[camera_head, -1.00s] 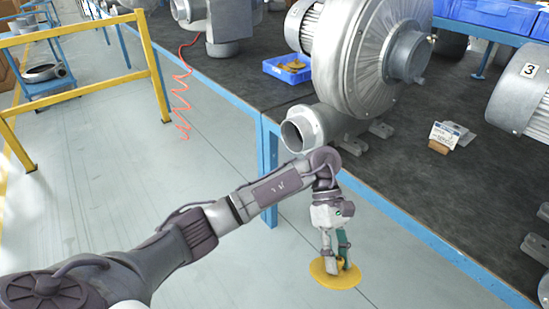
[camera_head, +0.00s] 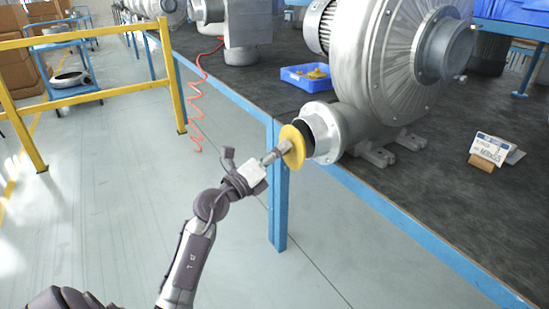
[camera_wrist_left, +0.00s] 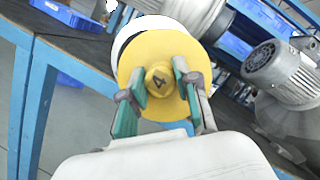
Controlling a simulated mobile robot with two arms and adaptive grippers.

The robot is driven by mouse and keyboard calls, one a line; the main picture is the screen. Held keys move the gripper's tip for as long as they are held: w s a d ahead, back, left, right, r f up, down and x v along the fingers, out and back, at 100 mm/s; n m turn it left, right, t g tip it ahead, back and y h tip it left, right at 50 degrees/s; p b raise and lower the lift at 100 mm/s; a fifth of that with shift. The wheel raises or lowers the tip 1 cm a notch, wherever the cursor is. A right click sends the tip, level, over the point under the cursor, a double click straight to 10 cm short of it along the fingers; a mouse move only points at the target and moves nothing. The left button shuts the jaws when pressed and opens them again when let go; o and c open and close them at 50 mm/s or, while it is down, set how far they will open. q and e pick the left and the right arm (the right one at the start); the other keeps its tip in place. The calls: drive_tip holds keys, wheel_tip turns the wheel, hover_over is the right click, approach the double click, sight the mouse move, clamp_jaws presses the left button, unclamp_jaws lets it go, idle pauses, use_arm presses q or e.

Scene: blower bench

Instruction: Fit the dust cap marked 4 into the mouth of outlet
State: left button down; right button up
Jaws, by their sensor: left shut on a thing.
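The yellow round dust cap (camera_head: 293,140) stands on edge just in front of the mouth of the near blower's outlet (camera_head: 328,125). My left gripper (camera_head: 277,153) is shut on the cap's central knob. In the left wrist view the cap (camera_wrist_left: 160,47) faces me, and its knob, marked 4, sits between the fingers of the left gripper (camera_wrist_left: 160,82). The cap covers part of the dark mouth in the head view, and a strip of the opening shows to its right. The cap looks apart from the rim and not seated in it. My right gripper is not in view.
The outlet reaches to the edge of the dark bench (camera_head: 410,195) with its blue frame. A blue tray (camera_head: 306,77) with yellow pieces lies behind it. A label card (camera_head: 491,148) stands at right. A yellow rail (camera_head: 85,95) is at left. The floor by the bench is clear.

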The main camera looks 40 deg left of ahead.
use_arm(q)
drive_tip(key=a, duration=0.1)
drive_tip(key=a+y, duration=0.1)
drive_tip(key=a, duration=0.1)
drive_tip(key=shift+s+f+n+t, duration=0.2)
drive_tip(key=shift+f+n+t, duration=0.1)
drive_tip(key=shift+n, duration=0.1)
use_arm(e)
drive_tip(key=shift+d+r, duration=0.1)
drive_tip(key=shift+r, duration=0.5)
use_arm(q)
drive_tip(key=shift+s, duration=0.1)
drive_tip(key=shift+w+d+r, duration=0.1)
drive_tip(key=shift+w+d, duration=0.05)
drive_tip(key=shift+w, duration=0.15)
drive_tip(key=shift+w+d+p, duration=0.2)
drive_tip(key=shift+w+d, duration=0.1)
drive_tip(key=shift+w, duration=0.35)
drive_tip(key=shift+w+d+p, duration=0.15)
drive_tip(key=shift+w+d, duration=0.1)
drive_tip(key=shift+w, duration=0.4)
drive_tip(key=shift+w+d+p, duration=0.2)
drive_tip(key=shift+w+d, duration=0.1)
drive_tip(key=shift+w, duration=0.35)
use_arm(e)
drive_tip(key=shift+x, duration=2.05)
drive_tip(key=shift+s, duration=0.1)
